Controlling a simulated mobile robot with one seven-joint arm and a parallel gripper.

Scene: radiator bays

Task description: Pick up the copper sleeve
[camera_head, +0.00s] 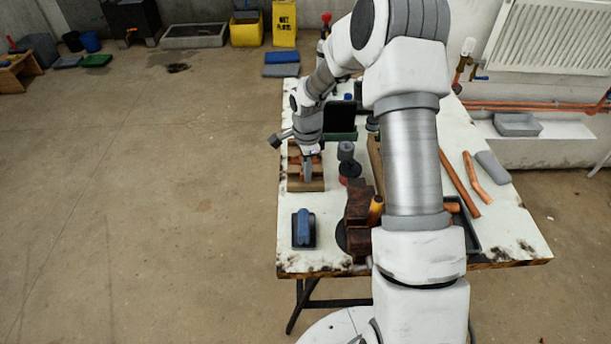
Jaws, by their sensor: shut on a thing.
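My gripper (307,172) points down at a small wooden rack (305,186) near the left edge of the white worktable. Its jaws are shut on a small piece between the fingertips, seemingly the copper sleeve. The fingers hide most of that piece, and only small reddish-orange patches show beside them. I cannot tell whether the piece still touches the rack.
On the worktable (337,255) are a blue-topped block (304,228), a dark red-brown vise (358,218) and a grey cylinder (346,151). Copper pipes (458,183) lie at right, partly behind my arm.

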